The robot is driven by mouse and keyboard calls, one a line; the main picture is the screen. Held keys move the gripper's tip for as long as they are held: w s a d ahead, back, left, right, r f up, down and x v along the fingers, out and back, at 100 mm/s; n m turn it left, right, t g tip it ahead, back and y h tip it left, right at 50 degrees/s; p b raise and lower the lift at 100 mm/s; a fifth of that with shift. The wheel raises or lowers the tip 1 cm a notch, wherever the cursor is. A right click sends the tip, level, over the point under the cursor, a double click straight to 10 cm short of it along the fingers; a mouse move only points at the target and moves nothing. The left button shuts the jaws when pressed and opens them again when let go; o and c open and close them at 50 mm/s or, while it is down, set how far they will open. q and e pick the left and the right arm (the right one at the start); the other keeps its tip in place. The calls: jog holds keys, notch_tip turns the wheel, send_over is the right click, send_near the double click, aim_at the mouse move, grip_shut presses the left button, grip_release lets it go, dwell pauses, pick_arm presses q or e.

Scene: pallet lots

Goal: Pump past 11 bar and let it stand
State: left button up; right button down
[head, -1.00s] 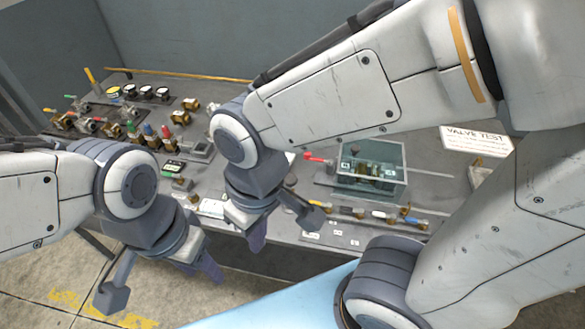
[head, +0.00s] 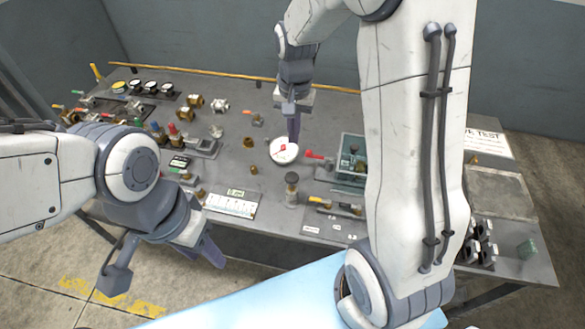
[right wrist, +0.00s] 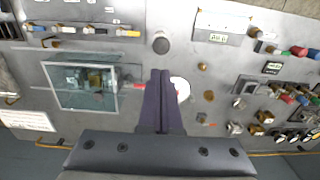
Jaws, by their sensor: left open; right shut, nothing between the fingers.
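A white round dial with a red mark (head: 284,152), perhaps the pressure gauge, lies on the bench. Its reading is too small to tell. A post with a dark round knob (head: 291,179), perhaps the pump, stands in front of it; its top shows in the right wrist view (right wrist: 161,46). A clear test box (head: 352,176) with a red lever (head: 317,155) is to the right, partly behind my right arm. My right gripper (head: 294,136) is shut and empty, pointing down just over the dial; its fingers partly cover the dial in the wrist view. My left gripper (head: 208,255) is open and empty before the bench's front edge.
A white scale card (head: 231,203) lies near the front edge. Coloured valves (head: 173,132) and several gauges (head: 134,86) fill the left side. A valve test sign (head: 488,144) and a grey tray (head: 497,190) are at right.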

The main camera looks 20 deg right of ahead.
aim_at(293, 178)
notch_tip(293, 178, down, 14)
jog(key=p, duration=0.4)
jog(key=shift+a+r, duration=0.1)
notch_tip(293, 178, down, 4)
jog(key=b, duration=0.3)
jog(key=shift+r, duration=0.15)
jog(key=shift+s, duration=0.1)
